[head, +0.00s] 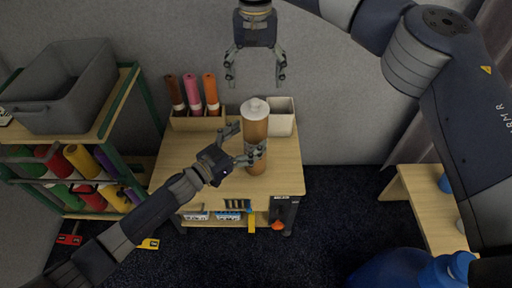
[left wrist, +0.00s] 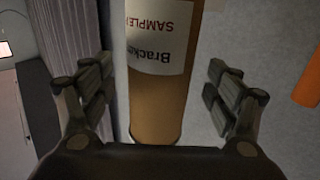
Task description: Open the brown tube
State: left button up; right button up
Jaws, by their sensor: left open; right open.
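The brown tube (head: 256,127) stands upright on the wooden table, with a white cap (head: 255,105) on its top end. In the left wrist view the tube (left wrist: 157,105) shows a white label with upside-down text, and its cap is out of view. My left gripper (head: 244,142) is open at the tube's left side, one finger crossing in front of it. In the left wrist view the tube lies between the two spread fingers, with gaps on both sides. My right gripper (head: 255,78) is open and empty above the cap.
A wooden holder (head: 197,123) with brown, pink and orange tubes stands at the table's back left. A pale open box (head: 283,118) is right behind the tube. A shelf with a grey bin (head: 66,88) is at left. The table top (head: 180,158) is clear at front left.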

pick_arm(q)
jog(key=shift+x, duration=1.65)
